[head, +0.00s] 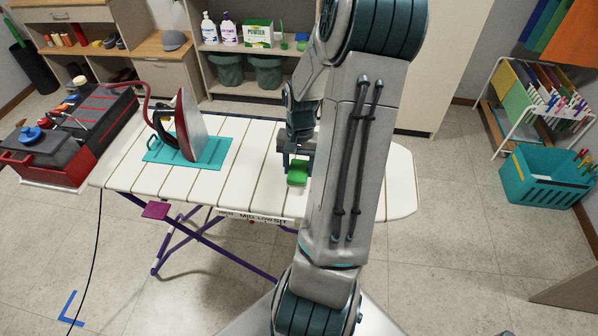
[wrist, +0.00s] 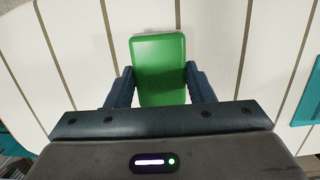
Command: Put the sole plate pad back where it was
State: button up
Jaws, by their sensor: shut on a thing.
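A green rectangular pad (head: 298,176), which I take to be the sole plate pad, is held in my gripper (head: 296,164). In the wrist view the green pad (wrist: 158,62) sits between the two fingers of my gripper (wrist: 160,82), which are shut on its sides. It is over the white slatted ironing board (head: 250,165); I cannot tell whether it touches the board. A teal mat (head: 212,152) lies on the board's left part, with the iron (head: 187,128) standing tilted up on it.
A red and black toolbox (head: 75,145) stands left of the board. Shelves with bottles (head: 229,33) and a powder box (head: 258,34) are behind it. A small purple pad (head: 155,209) shows below the board's front edge.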

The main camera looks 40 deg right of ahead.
aim_at(299, 167)
jog(key=shift+f, duration=1.45)
jog(key=shift+f, duration=0.1)
jog(key=o, duration=0.9)
